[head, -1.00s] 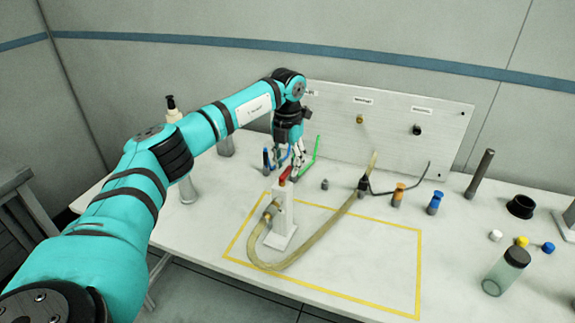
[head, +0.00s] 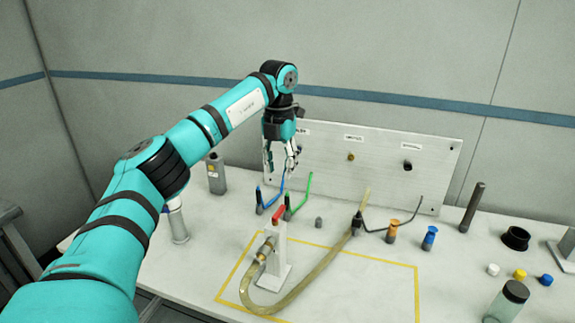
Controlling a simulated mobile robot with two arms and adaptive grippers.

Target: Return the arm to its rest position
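My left arm comes in from the left and reaches over the white table (head: 190,270). My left gripper (head: 281,170) points down in front of the grey panel, above the back of the table. Its fingers are spread and I see nothing held between them. A blue hooked piece (head: 270,200) and a green hooked piece (head: 298,195) stand in dark holders just below it. The blue one overlaps the fingers in the picture; I cannot tell whether they touch. My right gripper is not in view.
A white stand with a red lever (head: 272,250) and a yellowish hose (head: 300,290) sit at the yellow taped outline. A grey panel (head: 380,165) stands behind. Bottles (head: 216,175), caps (head: 519,274) and a dark post (head: 472,205) stand around. The taped area's right part is clear.

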